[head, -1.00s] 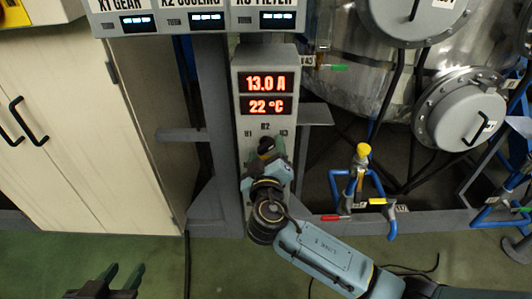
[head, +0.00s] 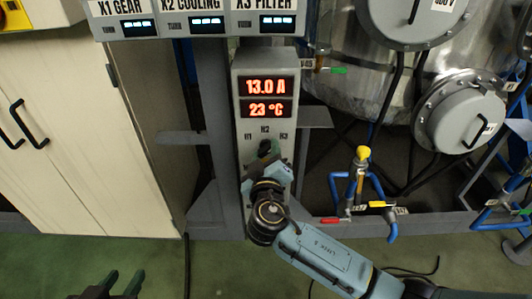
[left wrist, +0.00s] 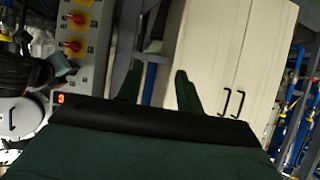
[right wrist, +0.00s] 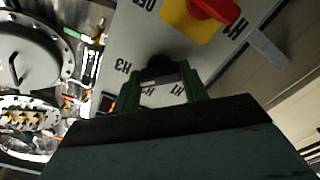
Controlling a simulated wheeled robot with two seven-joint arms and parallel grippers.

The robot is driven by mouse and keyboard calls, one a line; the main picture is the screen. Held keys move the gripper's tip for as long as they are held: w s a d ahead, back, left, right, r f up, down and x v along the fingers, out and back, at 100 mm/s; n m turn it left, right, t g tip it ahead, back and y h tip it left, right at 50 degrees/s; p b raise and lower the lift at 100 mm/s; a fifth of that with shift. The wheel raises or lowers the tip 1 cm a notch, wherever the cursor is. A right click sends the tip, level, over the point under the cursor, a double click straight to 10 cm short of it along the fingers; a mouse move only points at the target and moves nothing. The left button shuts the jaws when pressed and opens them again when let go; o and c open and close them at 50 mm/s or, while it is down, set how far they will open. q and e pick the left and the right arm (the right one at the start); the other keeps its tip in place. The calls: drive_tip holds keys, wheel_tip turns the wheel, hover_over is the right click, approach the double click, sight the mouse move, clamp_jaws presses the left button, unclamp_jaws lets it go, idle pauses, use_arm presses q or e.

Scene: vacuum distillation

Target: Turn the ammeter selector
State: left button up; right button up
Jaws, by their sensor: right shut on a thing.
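The ammeter selector is a black knob (right wrist: 157,62) on a grey panel (head: 242,115), below red displays reading 13.0 A and 23 °C. Labels H1, H2 and H3 stand around it. My right gripper (head: 268,152) is at the knob and shut on it; its fingers also show in the right wrist view (right wrist: 160,78). The fingers and wrist hide most of the knob in the head view, so I cannot tell its exact pointing. My left gripper (head: 124,280) is open and empty, low at the left, away from the panel; it also shows in the left wrist view (left wrist: 158,84).
A pale cabinet (head: 85,130) stands at the left. Meters (head: 207,22) sit above the panel. Blue pipes with a yellow-topped valve (head: 362,154) and a steel tank (head: 345,100) are at the right. A red-and-yellow switch (right wrist: 205,12) lies near the right gripper.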

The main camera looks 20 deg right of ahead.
drive_tip(key=n+p, duration=0.1)
drive_tip(key=n, duration=0.1)
drive_tip(key=shift+n+p, duration=0.3)
drive_tip(key=shift+p, duration=0.1)
use_arm(q)
drive_tip(key=s+a+f+g+y+p, duration=0.1)
drive_tip(key=s+a+f+g, duration=0.1)
drive_tip(key=s+f+g, duration=0.3)
drive_tip(key=s+a+f+g+y+p, duration=0.1)
drive_tip(key=s+a+g, duration=0.2)
drive_tip(key=s, duration=0.3)
use_arm(e)
drive_tip(key=n, duration=0.2)
drive_tip(key=shift+n, duration=0.3)
drive_tip(key=n+p, duration=0.1)
drive_tip(key=n, duration=0.2)
use_arm(q)
wheel_tip(320, 180, down, 7)
drive_tip(key=w+a, duration=0.1)
drive_tip(key=shift+w+a+n+y+p, duration=0.2)
drive_tip(key=shift+a+n+y+p, duration=0.1)
drive_tip(key=shift+y+p, duration=0.1)
use_arm(e)
drive_tip(key=shift+n, duration=0.7)
use_arm(q)
drive_tip(key=shift+f, duration=0.1)
use_arm(e)
drive_tip(key=shift+a, duration=0.1)
drive_tip(key=o, duration=1)
drive_tip(key=shift+s, duration=0.1)
